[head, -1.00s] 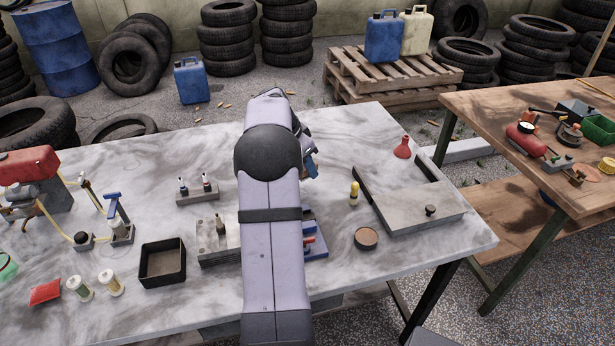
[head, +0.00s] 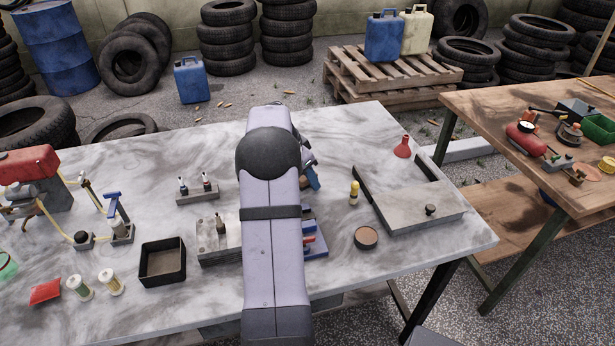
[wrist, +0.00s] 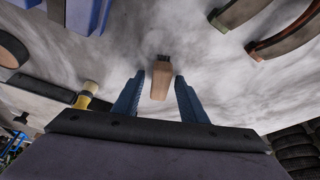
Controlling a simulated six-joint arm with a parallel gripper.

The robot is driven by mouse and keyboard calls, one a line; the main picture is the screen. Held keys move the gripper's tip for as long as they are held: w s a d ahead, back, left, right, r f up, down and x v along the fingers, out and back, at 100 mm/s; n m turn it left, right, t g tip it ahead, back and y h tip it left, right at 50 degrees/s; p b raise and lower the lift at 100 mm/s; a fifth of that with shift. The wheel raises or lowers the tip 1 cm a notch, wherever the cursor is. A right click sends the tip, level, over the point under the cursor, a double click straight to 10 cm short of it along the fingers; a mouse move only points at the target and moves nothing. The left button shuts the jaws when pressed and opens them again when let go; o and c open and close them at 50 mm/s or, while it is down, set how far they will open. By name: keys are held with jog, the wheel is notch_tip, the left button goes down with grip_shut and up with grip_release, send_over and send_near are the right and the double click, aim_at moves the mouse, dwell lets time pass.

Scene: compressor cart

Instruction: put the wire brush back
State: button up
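The wire brush (wrist: 161,82) appears in the wrist view as a wooden handle with a dark end, over the grey marbled table. My gripper (wrist: 158,80) has two blue fingers spread apart, one on each side of the handle. A gap shows between the handle and each finger. I cannot tell whether the brush is level with the fingertips or below them. In the head view my gripper (head: 312,177) is partly hidden behind my arm, and the brush is not visible there.
A blue holder (head: 314,242) and a grey block (head: 212,250) flank my arm. To the right are a yellow-topped bottle (head: 354,194), round tin (head: 366,238), red funnel (head: 403,148) and grey panel (head: 420,208). A black tray (head: 163,264) stands left. Curved pieces (wrist: 285,38) show in the wrist view.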

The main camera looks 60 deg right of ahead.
jog(key=v, duration=1.2)
jog(key=shift+r, duration=0.15)
dwell(0.3)
